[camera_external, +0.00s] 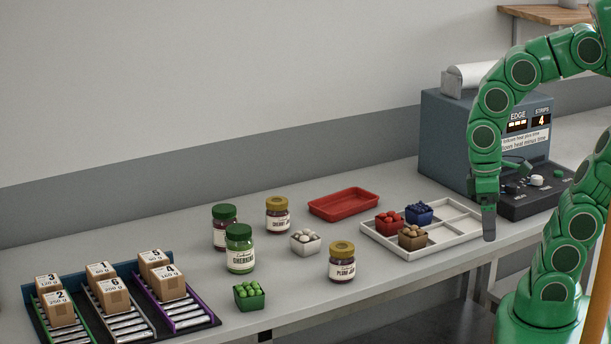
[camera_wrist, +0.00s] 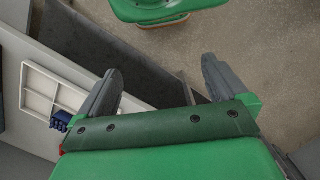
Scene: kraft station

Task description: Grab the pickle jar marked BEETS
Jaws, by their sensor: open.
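A jar with a green lid and dark red contents (camera_external: 222,228) stands at the back left of the jar group; its label is too small to read and is partly hidden. A larger green-lidded jar (camera_external: 239,248) in front of it reads GHERKINS. My gripper (camera_external: 489,222) hangs over the right end of the table, beside the white tray and far right of the jars. Its two fingers stand apart and empty in the wrist view (camera_wrist: 160,82). No jar shows in the wrist view.
Gold-lidded jam jars (camera_external: 342,264) (camera_external: 279,214), a white-filled carton (camera_external: 305,241) and a green carton (camera_external: 249,295) stand nearby. A white divided tray (camera_external: 445,241) holds three cartons. A red tray (camera_external: 344,204) lies behind. Boxes on roller lanes (camera_external: 187,313) are left; a machine (camera_external: 450,140) is right.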

